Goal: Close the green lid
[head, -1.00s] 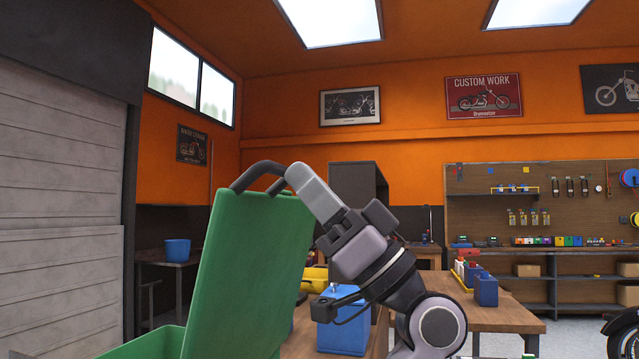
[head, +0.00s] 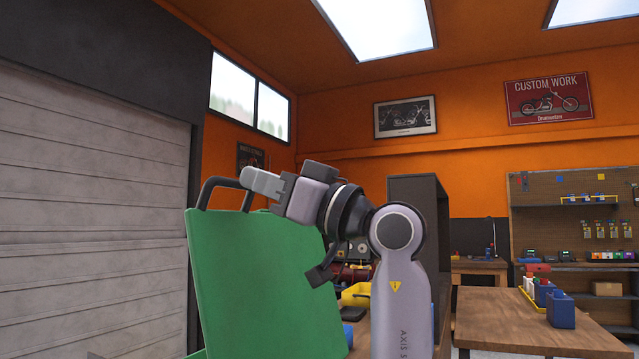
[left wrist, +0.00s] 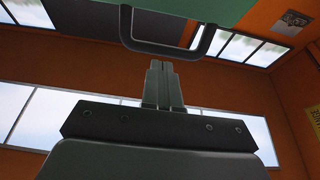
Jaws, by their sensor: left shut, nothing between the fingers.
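The green lid (head: 262,285) stands raised and tilted at the left of the head view. A dark handle (head: 207,188) sits on its top edge. My left gripper (head: 246,179) is at the lid's top edge, by the handle, with its fingers pointing left. My left gripper (left wrist: 162,66) is shut with nothing between the fingers. Whether the fingertips touch the handle or lid I cannot tell. The bin under the lid is hidden in the head view. My right gripper is not in view.
A wooden table (head: 535,317) stands at the right with a blue container (head: 561,309) on it. A yellow bin (head: 356,295) shows behind my arm. A grey shutter (head: 95,200) is at the left.

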